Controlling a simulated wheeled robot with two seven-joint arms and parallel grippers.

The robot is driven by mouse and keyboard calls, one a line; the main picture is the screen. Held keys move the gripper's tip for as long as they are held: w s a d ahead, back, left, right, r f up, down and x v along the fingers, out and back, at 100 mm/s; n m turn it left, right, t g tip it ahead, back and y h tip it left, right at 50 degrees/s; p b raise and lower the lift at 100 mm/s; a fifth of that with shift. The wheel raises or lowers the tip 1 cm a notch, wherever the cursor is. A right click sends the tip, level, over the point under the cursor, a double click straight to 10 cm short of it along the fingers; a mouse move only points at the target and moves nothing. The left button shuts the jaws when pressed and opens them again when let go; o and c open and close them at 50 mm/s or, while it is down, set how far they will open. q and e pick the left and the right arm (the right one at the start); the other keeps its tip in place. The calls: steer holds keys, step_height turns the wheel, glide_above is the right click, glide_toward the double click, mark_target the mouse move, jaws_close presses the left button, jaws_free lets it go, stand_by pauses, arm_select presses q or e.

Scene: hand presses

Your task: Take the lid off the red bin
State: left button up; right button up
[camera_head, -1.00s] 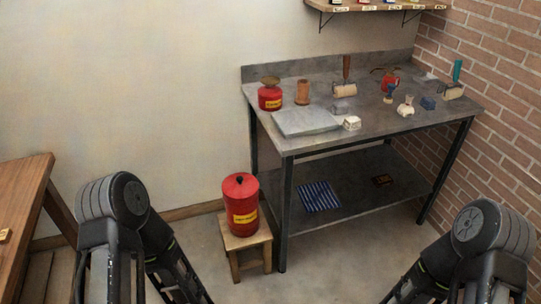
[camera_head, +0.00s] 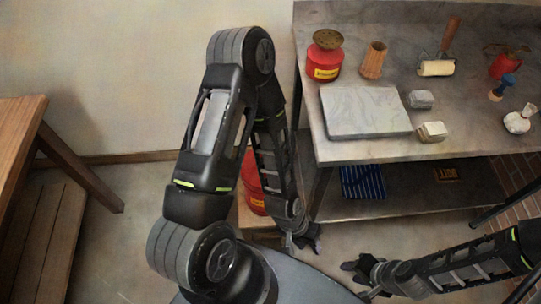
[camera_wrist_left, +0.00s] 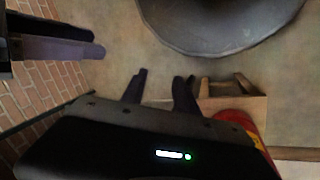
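The red bin (camera_head: 252,186) stands on a small wooden stool (camera_head: 246,222) beside the metal table. My left arm covers much of it in the head view, and its lid and knob are hidden there. Part of the bin's red side (camera_wrist_left: 243,120) shows at the lower right of the left wrist view, behind my gripper. My left gripper (camera_head: 308,238) is right of the bin and apart from it; in the wrist view its two fingers (camera_wrist_left: 160,88) are spread with nothing between them. My right gripper (camera_head: 355,278) is right of the left one, its fingers apart and empty.
The metal table (camera_head: 350,150) holds a grey slab (camera_head: 365,112), a smaller red can (camera_head: 324,62), a wooden cup (camera_head: 373,60) and a roller (camera_head: 437,67). A blue striped cloth (camera_head: 362,182) lies on its lower shelf. A wooden bench (camera_head: 50,130) stands left.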

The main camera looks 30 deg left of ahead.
arm_select(q)
steer(key=shift+o, duration=0.3)
